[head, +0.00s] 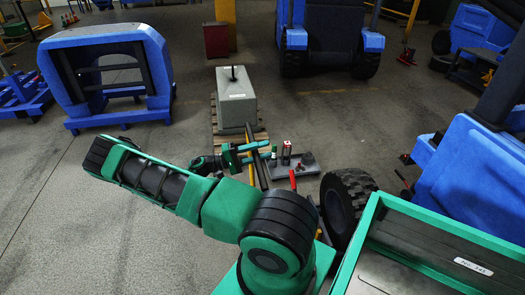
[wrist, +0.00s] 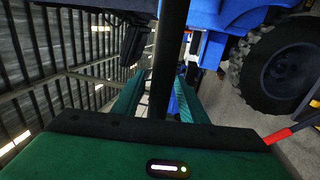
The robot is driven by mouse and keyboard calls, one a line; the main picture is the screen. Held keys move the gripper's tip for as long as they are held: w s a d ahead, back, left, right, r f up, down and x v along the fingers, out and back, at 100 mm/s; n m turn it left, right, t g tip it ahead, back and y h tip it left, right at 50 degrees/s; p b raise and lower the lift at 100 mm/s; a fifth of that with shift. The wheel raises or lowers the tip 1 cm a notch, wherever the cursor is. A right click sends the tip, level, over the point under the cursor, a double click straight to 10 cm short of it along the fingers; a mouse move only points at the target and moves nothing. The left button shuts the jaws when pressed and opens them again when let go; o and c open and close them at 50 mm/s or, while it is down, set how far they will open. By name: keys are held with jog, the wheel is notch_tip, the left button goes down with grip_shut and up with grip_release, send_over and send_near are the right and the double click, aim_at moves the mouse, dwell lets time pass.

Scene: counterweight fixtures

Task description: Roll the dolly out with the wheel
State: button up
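A big black tyre wheel (head: 347,203) stands upright beside the green-rimmed bin, and it shows at the upper right of the wrist view (wrist: 285,65). A low grey platform (head: 308,165) with a red lever (head: 293,180) lies just left of the wheel. It may be the dolly; I cannot tell whether the wheel rests on it. My gripper (head: 246,154) is around a dark upright bar (wrist: 166,70), which passes between its teal fingers (wrist: 158,100), and looks shut on it. My arm hides where the bar's lower end joins.
A grey counterweight block (head: 236,100) stands on a wooden pallet behind my gripper. A blue frame (head: 105,70) stands at the left and a blue vehicle (head: 470,180) at the right. The green-rimmed bin (head: 372,225) is close at lower right. Open floor (head: 75,190) lies left.

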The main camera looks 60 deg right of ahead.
jog(key=v, duration=1)
dwell(0.3)
jog(key=s+a+r+n+t+y, duration=0.2)
jog(key=s+a+r+t+y, duration=1.2)
jog(key=s+a+r, duration=0.5)
jog(key=shift+s+a+r+n+t, duration=0.3)
jog(key=shift+a+r+n, duration=0.15)
jog(key=shift+r, duration=1.45)
jog(key=shift+c, duration=1)
